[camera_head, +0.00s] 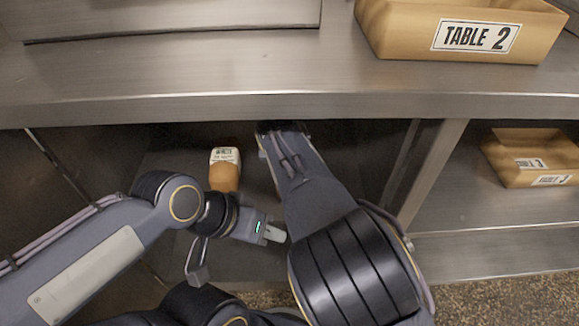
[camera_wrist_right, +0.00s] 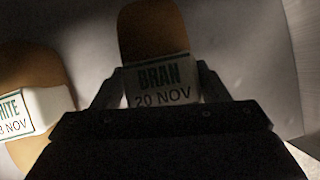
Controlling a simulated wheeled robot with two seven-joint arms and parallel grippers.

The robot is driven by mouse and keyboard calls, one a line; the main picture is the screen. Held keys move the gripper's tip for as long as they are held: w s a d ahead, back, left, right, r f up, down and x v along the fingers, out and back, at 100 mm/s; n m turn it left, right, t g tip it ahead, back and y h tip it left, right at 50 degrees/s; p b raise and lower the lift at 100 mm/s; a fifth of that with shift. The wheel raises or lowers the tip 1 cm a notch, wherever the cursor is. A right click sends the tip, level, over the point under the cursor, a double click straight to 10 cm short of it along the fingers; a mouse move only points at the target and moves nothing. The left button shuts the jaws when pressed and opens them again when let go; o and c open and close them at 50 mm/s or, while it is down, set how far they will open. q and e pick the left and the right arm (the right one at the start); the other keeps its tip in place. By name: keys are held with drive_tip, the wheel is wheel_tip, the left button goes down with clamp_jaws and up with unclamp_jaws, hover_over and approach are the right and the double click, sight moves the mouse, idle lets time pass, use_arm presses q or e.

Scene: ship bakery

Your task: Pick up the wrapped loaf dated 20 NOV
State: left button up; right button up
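The wrapped loaf labelled BRAN 20 NOV (camera_wrist_right: 163,85) is brown with a white label. In the right wrist view it stands between the two fingers of my right gripper (camera_wrist_right: 160,82). The fingers are spread on either side of it, close to its sides, with a narrow gap showing on the right. My left gripper (camera_head: 236,254) is empty, fingers apart, in front of the lower compartment.
A second loaf, labelled WHITE with a NOV date (camera_wrist_right: 28,112), stands left of the bran loaf; it also shows in the head view (camera_head: 224,170). The steel counter (camera_head: 300,85) overhangs the compartment. Tan TABLE 2 (camera_head: 400,35) and TABLE 3 (camera_head: 510,178) crates stand right.

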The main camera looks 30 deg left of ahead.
drive_tip(key=c, duration=0.7)
drive_tip(key=shift+r, duration=0.2)
